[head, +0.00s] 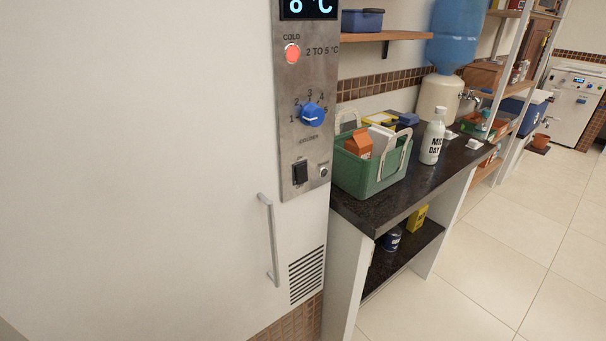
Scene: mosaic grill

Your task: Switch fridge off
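The fridge (150,150) is a large white cabinet filling the left of the head view. Its grey metal control panel (287,130) runs down its right side. The panel has a lit display (308,8) ending in "°C", a lit red lamp (292,53) marked "COLD", a blue numbered dial (312,114), a black rocker switch (300,173) near the bottom, and a small round fitting (323,171) beside the switch. I cannot tell which way the rocker is tipped. Neither of my grippers is in view.
A vertical handle (270,240) sticks out from the fridge below the panel. Right of it, a dark counter (385,213) holds a green basket (360,178) and a white bottle (433,138). The tiled floor (500,270) at right is clear.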

